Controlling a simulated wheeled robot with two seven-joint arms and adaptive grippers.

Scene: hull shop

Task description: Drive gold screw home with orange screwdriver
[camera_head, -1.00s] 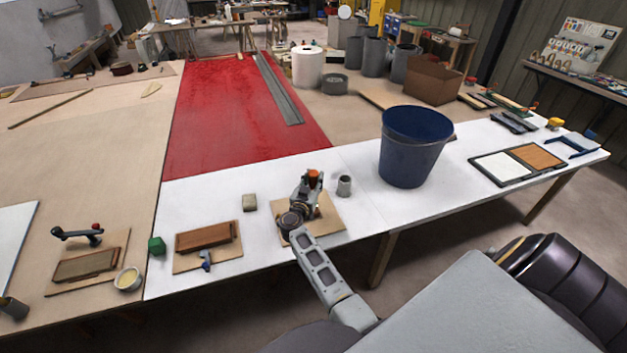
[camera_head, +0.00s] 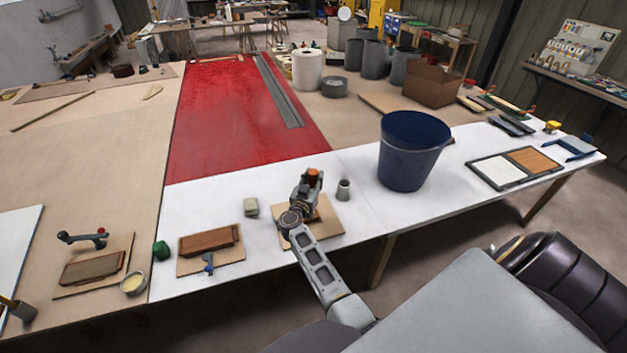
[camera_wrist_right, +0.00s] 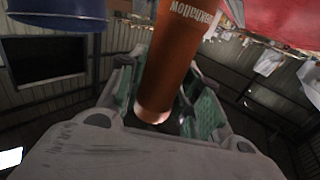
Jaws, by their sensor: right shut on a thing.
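My right gripper (camera_head: 307,187) is shut on the orange screwdriver (camera_head: 314,174), over a small wooden board (camera_head: 327,226) on the white table. In the right wrist view the orange handle (camera_wrist_right: 178,60) stands between the green-lined fingers (camera_wrist_right: 165,100) of that gripper. The screwdriver's tip is hidden. I cannot see the gold screw; the gripper and arm cover part of the board. My left gripper is not in view.
A grey metal cup (camera_head: 343,190) stands just right of the gripper, and a pale block (camera_head: 251,207) lies to its left. A large blue bucket (camera_head: 410,152) stands farther right. A board with a brown block (camera_head: 208,241) lies to the left. White tabletop is bare between these.

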